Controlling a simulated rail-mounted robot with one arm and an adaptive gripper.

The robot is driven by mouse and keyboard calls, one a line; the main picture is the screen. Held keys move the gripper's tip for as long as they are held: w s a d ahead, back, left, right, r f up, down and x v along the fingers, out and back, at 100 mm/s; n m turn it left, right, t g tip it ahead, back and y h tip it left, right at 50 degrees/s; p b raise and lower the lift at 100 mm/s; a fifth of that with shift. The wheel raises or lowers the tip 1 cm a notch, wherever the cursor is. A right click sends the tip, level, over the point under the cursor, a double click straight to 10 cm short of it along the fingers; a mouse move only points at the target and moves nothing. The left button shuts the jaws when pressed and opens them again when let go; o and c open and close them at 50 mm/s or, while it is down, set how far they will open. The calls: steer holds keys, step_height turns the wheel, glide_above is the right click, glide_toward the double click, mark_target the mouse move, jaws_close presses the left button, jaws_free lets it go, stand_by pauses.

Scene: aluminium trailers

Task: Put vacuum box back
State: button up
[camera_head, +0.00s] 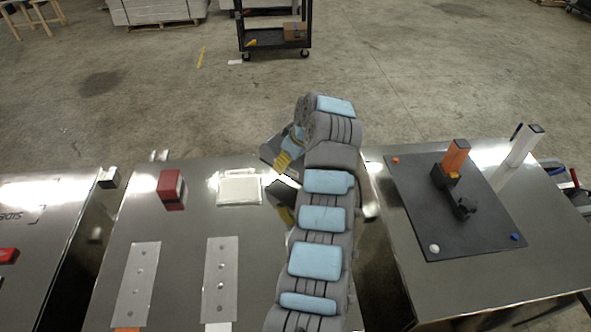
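A pale, flat, frame-like rectangular thing (240,188), which may be the vacuum box, lies on the shiny metal table (190,225) left of my arm. My gripper (283,160) is at the end of my arm, above the table's far edge and to the right of the pale thing. Yellow and dark parts show at the gripper, partly hidden by my arm. I cannot tell whether the fingers are open or shut, or whether they hold anything.
A red block (171,184) and two perforated strips (138,282) (221,278) lie on the same table. On the right table, a black mat (420,215) bears an orange-and-black tool (455,180); a white-and-black upright object (524,146) stands beside it. A dark cart (274,38) stands on open floor behind.

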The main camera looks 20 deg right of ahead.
mark_target(295, 163)
steer(key=shift+w+d+f, duration=0.35)
steer(key=shift+d+f, duration=0.2)
steer(key=shift+f, duration=0.05)
steer(key=shift+w+d+f, duration=0.3)
steer(key=shift+d+f, duration=0.2)
steer(key=shift+f, duration=0.25)
steer(key=shift+d+f+p, duration=0.1)
steer(key=shift+p, duration=0.2)
steer(key=shift+d+f, duration=0.1)
steer(key=shift+f, duration=0.1)
steer(key=shift+w+f+p, duration=0.1)
steer(key=shift+f+p, duration=0.2)
steer(key=shift+f, duration=1.15)
steer(key=shift+f, duration=0.25)
steer(key=o, duration=1.3)
steer(key=shift+r, duration=0.1)
steer(key=shift+c, duration=0.2)
